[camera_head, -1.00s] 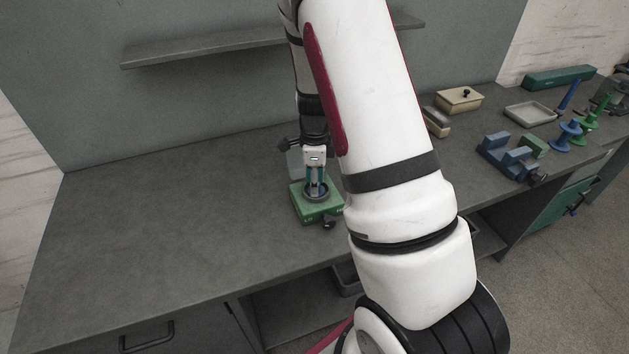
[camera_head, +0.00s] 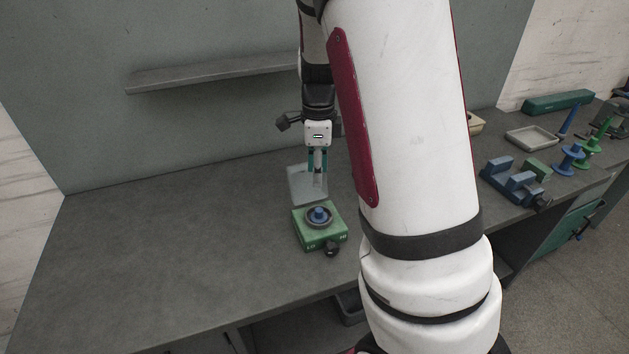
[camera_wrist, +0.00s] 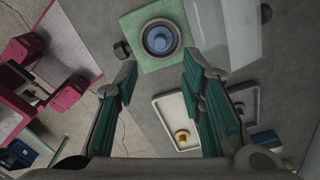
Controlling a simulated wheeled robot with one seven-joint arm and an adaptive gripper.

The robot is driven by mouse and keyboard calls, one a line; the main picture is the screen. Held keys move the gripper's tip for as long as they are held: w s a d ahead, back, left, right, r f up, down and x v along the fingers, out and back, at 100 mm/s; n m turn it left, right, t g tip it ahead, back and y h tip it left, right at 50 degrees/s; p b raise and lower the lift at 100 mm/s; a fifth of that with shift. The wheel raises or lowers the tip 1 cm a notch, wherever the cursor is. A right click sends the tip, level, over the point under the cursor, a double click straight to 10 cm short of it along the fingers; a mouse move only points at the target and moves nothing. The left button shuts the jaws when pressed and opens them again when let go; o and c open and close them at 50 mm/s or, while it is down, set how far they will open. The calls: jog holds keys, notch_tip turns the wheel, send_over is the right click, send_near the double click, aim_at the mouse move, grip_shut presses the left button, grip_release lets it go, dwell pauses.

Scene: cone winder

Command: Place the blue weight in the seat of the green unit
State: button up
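The green unit (camera_head: 320,238) stands on the bench, with a dark round seat ring (camera_head: 308,221) on its top and a dark knob on its front. The blue weight (camera_head: 319,213) sits upright inside that ring. The wrist view also shows the blue weight (camera_wrist: 158,39) within the ring on the green unit (camera_wrist: 138,62). My gripper (camera_head: 317,172) is above and behind the unit, clear of the weight. In the wrist view my gripper (camera_wrist: 158,72) has its fingers wide apart with nothing between them.
A clear upright panel (camera_head: 300,185) stands just behind the unit. The wrist view shows a pale tray (camera_wrist: 165,120) with a yellow item. A blue block stand (camera_head: 512,182) and spools are at the right. The bench left of the unit is clear.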

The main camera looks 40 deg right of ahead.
jog(key=s+a+r+n+t+y, duration=0.1)
jog(key=s+a+r+n, duration=0.2)
jog(key=a+r+n, duration=0.3)
jog(key=s+a+r+n+t, duration=0.2)
jog(key=s+a+r+n, duration=0.2)
jog(key=a+r+n, duration=0.15)
jog(key=s+a+r+n+t, duration=0.1)
jog(key=s+a+r+n, duration=0.2)
jog(key=s+n, duration=0.3)
jog(key=s+a+r+n+t+h, duration=0.1)
jog(key=s+a+r+n, duration=0.1)
jog(key=s+n, duration=0.4)
jog(key=shift+a+r+n, duration=0.4)
jog(key=shift+a+n, duration=0.15)
jog(key=shift+n, duration=0.4)
